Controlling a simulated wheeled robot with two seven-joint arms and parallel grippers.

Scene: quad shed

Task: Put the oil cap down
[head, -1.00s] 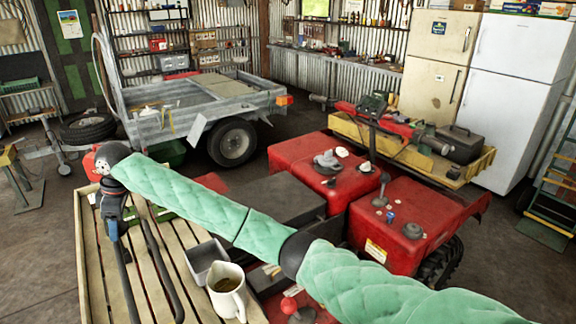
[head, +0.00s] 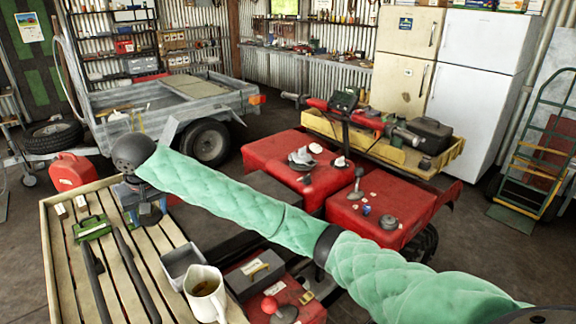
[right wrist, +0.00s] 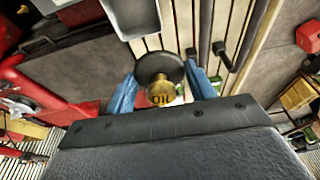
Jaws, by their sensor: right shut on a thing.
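My right gripper (right wrist: 162,90) is shut on the oil cap (right wrist: 160,78), a dark round cap with a brass-coloured part lettered OIL, held between its two blue fingers. In the head view the right gripper (head: 147,212) hangs over the far right part of the slatted wooden deck (head: 46,240), partly hidden by its own wrist. The deck's pale slats show beneath the cap in the right wrist view; I cannot tell whether the cap touches them. My left gripper is not in view.
On the deck stand a white jug (head: 206,297) with brown liquid, a grey metal tin (head: 170,268), black bars (head: 130,270) and a green case (head: 92,228). The red quad (head: 360,212) is to the right. A red can (head: 72,170) stands behind the deck.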

